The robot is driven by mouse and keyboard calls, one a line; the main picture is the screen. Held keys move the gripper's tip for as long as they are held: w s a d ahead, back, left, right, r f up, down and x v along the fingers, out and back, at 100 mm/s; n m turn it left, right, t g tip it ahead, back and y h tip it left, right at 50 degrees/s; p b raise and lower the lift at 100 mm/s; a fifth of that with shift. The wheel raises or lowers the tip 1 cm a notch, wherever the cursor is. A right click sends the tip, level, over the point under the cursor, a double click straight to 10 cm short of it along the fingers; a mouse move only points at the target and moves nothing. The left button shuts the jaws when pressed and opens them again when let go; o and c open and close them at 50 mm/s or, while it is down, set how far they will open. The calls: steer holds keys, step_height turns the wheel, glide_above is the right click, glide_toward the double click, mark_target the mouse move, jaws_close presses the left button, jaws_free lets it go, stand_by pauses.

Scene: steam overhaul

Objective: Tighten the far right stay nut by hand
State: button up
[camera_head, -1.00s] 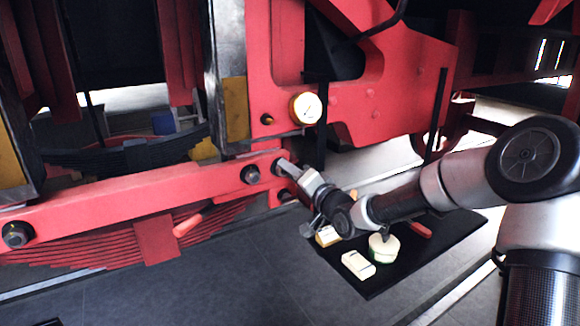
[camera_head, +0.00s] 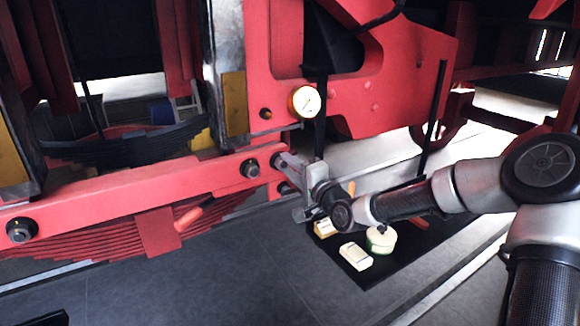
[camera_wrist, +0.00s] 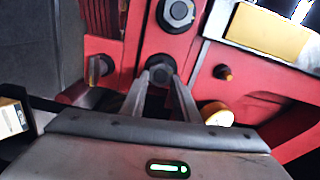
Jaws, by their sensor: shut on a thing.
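The far right stay nut (camera_wrist: 158,72) is dark and sits at the right end of the red stay bar (camera_head: 130,194). In the wrist view it lies between the two fingertips of my gripper (camera_wrist: 160,76), which are closed on its sides. In the head view my gripper (camera_head: 280,160) reaches the bar's end from the right and its fingers hide most of this nut. A second dark stay nut (camera_head: 250,169) sits just left of it and also shows at the top of the wrist view (camera_wrist: 177,12). Another nut (camera_head: 20,230) is at the bar's left.
A round gauge (camera_head: 304,102) is above my gripper and also shows in the wrist view (camera_wrist: 217,114). A dark bolt (camera_head: 284,188) is below the fingers. A black mat (camera_head: 350,276) holds a white box (camera_head: 355,256) and a round tub (camera_head: 381,240). Leaf springs are below the bar.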

steer(key=shift+f, duration=0.1)
steer(key=o, duration=1)
steer(key=shift+o, duration=0.2)
steer(key=shift+s+d, duration=0.1)
steer(key=v, duration=1.7)
steer(key=shift+s, duration=0.1)
